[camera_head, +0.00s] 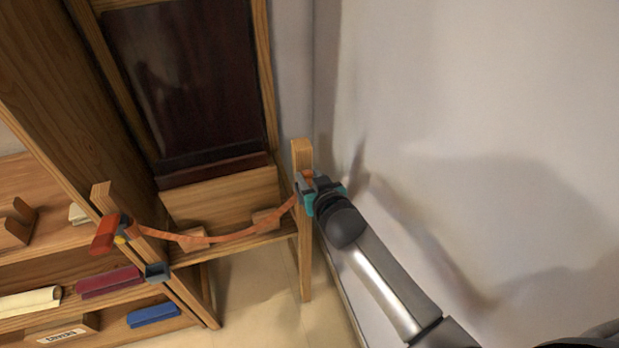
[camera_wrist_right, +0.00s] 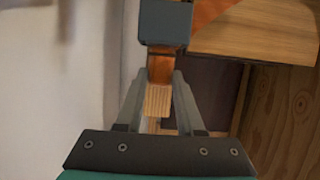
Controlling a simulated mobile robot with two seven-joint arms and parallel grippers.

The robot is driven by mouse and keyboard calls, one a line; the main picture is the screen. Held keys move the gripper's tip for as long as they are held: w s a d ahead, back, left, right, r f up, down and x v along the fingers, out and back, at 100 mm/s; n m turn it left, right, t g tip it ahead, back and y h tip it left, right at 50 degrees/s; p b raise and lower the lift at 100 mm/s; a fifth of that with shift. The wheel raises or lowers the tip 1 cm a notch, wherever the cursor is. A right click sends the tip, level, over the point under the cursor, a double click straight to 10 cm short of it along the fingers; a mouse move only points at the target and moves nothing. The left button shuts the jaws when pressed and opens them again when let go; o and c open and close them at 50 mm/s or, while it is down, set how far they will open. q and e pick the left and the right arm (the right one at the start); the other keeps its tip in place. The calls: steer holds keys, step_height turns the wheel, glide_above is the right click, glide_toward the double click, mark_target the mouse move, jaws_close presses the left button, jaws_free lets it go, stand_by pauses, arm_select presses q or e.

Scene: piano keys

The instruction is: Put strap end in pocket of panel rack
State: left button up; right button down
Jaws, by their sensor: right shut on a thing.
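The orange strap (camera_head: 235,237) hangs in a sagging curve across the front of the wooden panel rack (camera_head: 301,245), from the left post to the right post. My right gripper (camera_head: 305,182) is at the upper part of the right post, shut on the strap end. In the right wrist view, the orange strap end (camera_wrist_right: 160,68) lies between the fingertips. A dark grey box-like piece (camera_wrist_right: 165,22), apparently the pocket, sits just beyond them. The strap end is close to it; I cannot tell whether any of it is inside. My left gripper is not in view.
A red-orange piece (camera_head: 107,234) is on the left post, with a small grey-blue block (camera_head: 157,272) lower down. A dark panel (camera_head: 187,80) stands behind the strap. Shelves with rolled cloths (camera_head: 108,281) are at left. A bare wall (camera_head: 480,110) is close on the right.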

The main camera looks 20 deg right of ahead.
steer(key=shift+f, duration=0.1)
steer(key=c, duration=0.5)
jaws_free()
steer(key=shift+r, duration=0.2)
steer(key=shift+s, duration=0.35)
steer(key=p+v, duration=0.2)
steer(key=v, duration=0.9)
steer(key=shift+s+r, duration=0.1)
steer(key=shift+r, duration=0.1)
